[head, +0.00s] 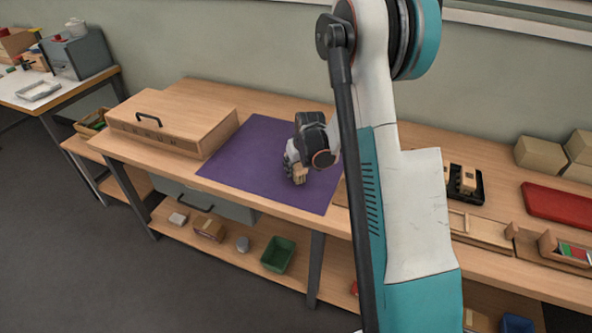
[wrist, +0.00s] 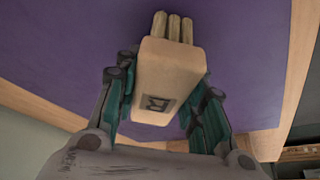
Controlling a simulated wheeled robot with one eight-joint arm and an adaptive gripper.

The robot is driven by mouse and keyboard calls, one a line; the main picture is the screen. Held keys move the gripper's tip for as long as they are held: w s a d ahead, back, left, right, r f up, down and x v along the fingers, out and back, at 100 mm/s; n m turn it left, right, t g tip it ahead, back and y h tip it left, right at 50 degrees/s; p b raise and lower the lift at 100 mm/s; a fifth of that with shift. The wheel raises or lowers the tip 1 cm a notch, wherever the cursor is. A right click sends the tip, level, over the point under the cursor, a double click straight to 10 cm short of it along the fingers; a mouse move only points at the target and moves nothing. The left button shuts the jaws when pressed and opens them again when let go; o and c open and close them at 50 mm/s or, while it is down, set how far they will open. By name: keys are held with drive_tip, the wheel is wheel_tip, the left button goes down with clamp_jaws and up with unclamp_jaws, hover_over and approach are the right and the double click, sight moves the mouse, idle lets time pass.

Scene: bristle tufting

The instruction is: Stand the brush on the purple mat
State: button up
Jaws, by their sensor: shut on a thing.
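The brush (wrist: 168,75) is a pale wooden block with a square mark on its face and several light bristle tufts at one end. In the wrist view my gripper (wrist: 167,90) is shut on the block, with a teal finger on each side. The tufts point away from my palm. The purple mat (head: 248,155) lies flat on the bench, and it fills most of the wrist view (wrist: 60,60). In the head view my gripper (head: 297,175) is over the mat's right half, and the brush (head: 300,174) shows only in part below it. I cannot tell whether the brush touches the mat.
A wooden case (head: 175,115) with a black handle stands left of the mat. On the right are a black tray (head: 466,195) holding a wooden block, a red pad (head: 556,204) and cardboard boxes (head: 540,154). The mat's left part is clear.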

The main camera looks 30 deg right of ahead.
drive_tip(key=shift+f, duration=0.35)
drive_tip(key=shift+f, duration=0.2)
drive_tip(key=o, duration=1)
drive_tip(key=shift+r, duration=0.15)
drive_tip(key=shift+s+r, duration=0.1)
drive_tip(key=shift+r, duration=0.25)
drive_tip(key=p+v, duration=0.3)
drive_tip(key=v, duration=0.8)
drive_tip(key=shift+s+r+p, duration=0.1)
drive_tip(key=shift+r+p, duration=0.1)
drive_tip(key=shift+p, duration=0.15)
